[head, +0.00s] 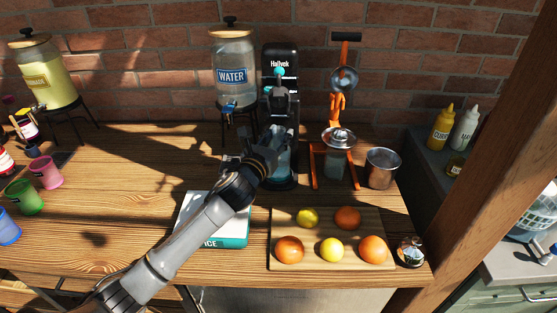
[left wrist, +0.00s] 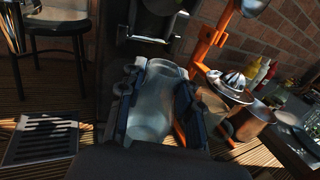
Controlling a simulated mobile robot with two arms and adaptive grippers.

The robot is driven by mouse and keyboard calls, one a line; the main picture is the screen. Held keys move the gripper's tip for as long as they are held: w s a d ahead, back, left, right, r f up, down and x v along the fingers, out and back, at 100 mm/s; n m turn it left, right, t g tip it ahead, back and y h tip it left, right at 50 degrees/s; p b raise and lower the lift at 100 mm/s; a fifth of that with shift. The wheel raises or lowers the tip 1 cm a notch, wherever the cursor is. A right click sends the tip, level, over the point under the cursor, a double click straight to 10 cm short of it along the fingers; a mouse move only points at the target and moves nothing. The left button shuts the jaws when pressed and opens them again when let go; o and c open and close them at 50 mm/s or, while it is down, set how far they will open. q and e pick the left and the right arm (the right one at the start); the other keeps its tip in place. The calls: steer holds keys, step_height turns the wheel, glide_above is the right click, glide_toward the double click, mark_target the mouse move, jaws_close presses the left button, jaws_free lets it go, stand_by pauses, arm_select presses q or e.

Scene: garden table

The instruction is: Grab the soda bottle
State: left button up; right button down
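The clear soda bottle (left wrist: 152,105) stands in the black soda machine (head: 279,58) at the back of the table. In the head view, its bluish lower part (head: 279,168) shows just beyond my left gripper (head: 262,150), which hides some of it. In the left wrist view, the fingers of my left gripper (left wrist: 158,108) lie on either side of the bottle, very close to its walls. I cannot tell whether they press on it. My right gripper is not in view.
The orange juicer (head: 315,165) and a metal cup (head: 382,168) stand close to the right of the bottle. A water dispenser (head: 232,55) is to the left. The table's left middle is mostly clear.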

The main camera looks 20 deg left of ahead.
arm_select(q)
jaws_close()
steer(key=shift+r, duration=0.1)
steer(key=shift+r, duration=0.2)
